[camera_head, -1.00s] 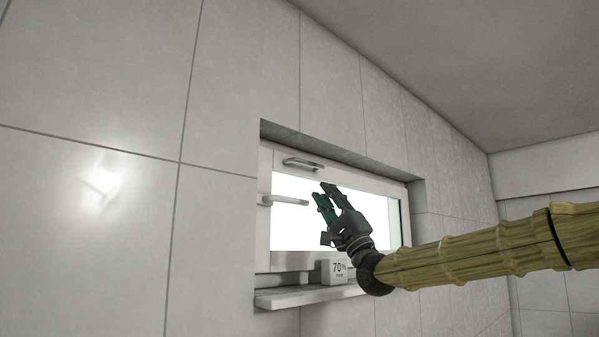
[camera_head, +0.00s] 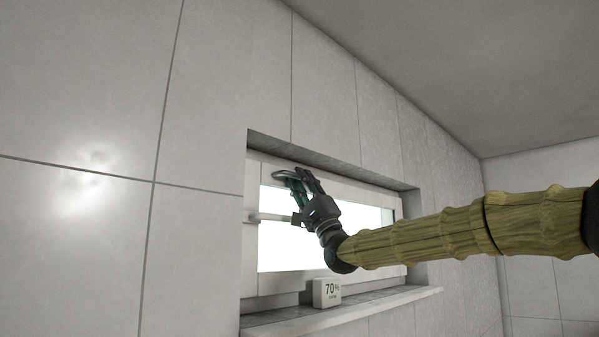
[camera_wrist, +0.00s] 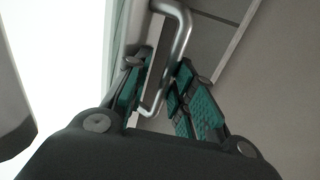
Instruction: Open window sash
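The window sash (camera_head: 290,250) is set in a tiled wall recess, with a bright pane and a pale frame. Whether it stands slightly ajar cannot be told. A metal bow handle (camera_head: 281,174) is on its top rail, partly hidden by my fingers. A lever handle (camera_head: 267,217) lies horizontal at the left side of the frame. My gripper (camera_head: 296,177) is at the bow handle. In the wrist view, the dark, teal-padded fingers of my gripper (camera_wrist: 163,88) are apart, with the metal bow handle (camera_wrist: 178,45) passing between them. Firm contact is not visible.
A small white block marked 70% (camera_head: 326,293) stands on the window sill (camera_head: 375,306), below my wrist. The recess edges (camera_head: 330,165) lie close above the sash. Wall to the left is bare.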

